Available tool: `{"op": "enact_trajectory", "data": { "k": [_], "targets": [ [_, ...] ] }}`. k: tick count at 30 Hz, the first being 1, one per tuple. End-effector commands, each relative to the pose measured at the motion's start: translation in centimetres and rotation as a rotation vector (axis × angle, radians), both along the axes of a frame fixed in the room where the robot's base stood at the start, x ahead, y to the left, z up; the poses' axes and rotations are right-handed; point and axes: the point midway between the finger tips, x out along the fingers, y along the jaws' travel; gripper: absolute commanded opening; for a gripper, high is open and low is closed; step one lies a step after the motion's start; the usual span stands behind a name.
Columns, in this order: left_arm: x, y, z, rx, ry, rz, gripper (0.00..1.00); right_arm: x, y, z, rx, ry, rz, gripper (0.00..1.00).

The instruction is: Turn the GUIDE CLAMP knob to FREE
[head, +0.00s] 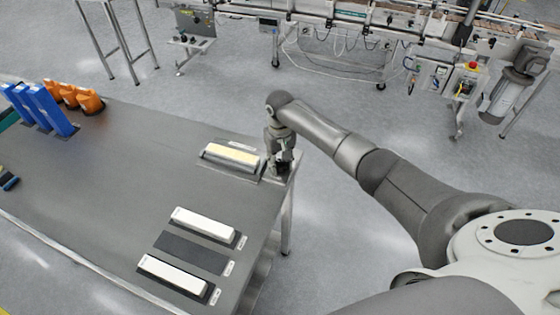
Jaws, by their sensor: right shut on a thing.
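My right gripper (279,170) points down at the far right corner of the grey table (120,185), just right of a low fixture with a pale yellow-topped bar (232,155). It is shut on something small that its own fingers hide. I cannot make out the GUIDE CLAMP knob or any FREE marking; whether the held thing is that knob does not show. A small label strip lies behind the bar, too small to read. My left gripper is not in view.
Two white blocks (204,223) (175,272) lie on dark pads near the table's right edge, with an empty dark pad between them. Blue holders (44,110) and orange pieces (75,97) stand at the far left. A conveyor machine (400,30) stands behind, across open floor.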

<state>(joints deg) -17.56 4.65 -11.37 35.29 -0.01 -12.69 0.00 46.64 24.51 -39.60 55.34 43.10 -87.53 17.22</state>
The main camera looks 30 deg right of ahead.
Motion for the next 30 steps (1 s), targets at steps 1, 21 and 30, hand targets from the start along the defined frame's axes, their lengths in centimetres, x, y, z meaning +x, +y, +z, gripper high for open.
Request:
{"op": "enact_trajectory", "data": {
  "k": [1,21,30],
  "targets": [
    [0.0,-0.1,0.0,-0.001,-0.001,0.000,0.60,0.0,0.0,0.0,0.001,0.000,0.001,0.10],
    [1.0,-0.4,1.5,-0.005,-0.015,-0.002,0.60,0.0,0.0,0.2,0.001,0.000,0.373,0.10],
    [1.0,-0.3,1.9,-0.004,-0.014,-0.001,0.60,0.1,0.1,0.2,0.001,-0.002,0.658,0.10]
  ]
}}
